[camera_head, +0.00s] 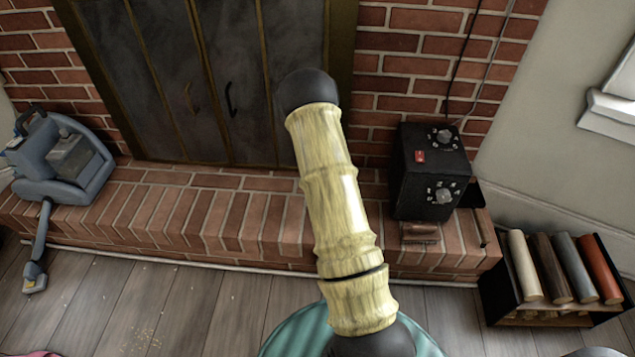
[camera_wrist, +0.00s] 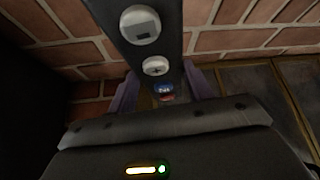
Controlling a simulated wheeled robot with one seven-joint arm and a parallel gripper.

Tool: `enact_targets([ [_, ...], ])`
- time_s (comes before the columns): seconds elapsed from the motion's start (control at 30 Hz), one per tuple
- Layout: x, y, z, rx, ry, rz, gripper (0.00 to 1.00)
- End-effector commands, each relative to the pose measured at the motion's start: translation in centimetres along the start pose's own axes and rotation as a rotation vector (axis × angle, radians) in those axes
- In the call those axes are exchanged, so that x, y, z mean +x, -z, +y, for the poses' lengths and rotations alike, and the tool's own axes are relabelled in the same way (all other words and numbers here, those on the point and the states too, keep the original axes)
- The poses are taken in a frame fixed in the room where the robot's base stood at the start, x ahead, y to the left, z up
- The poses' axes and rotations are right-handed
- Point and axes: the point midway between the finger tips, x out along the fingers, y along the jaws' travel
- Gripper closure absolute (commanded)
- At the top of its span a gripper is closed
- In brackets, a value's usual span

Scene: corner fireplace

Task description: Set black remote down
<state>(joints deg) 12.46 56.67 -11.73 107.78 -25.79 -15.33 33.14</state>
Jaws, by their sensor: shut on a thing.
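A black remote (camera_wrist: 150,40) shows in the wrist view, running from the top edge down between the two purple fingers of my gripper (camera_wrist: 163,88). It has pale round buttons and a small blue button near the fingers. My gripper is shut on the remote. The remote's far end is cut off by the top of the picture. In the head view my arm crosses the middle, and I can make out neither my gripper nor the remote there.
A raised brick hearth (camera_head: 240,220) runs before dark fireplace doors (camera_head: 205,80). A black box with dials (camera_head: 430,170) stands on its right end, with a small brown object (camera_head: 420,232) in front. A blue-grey cleaning machine (camera_head: 62,160) stands left. A log rack (camera_head: 555,275) stands right.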

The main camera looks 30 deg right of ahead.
Motion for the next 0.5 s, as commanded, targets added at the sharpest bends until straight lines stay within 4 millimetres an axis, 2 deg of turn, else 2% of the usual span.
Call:
enact_targets([
  [0.33, -0.2, 0.1, -0.2, -0.003, 0.002, 0.001, 0.8],
  [0.5, -2.3, 0.0, -2.4, -0.042, 0.023, 0.001, 0.8],
])
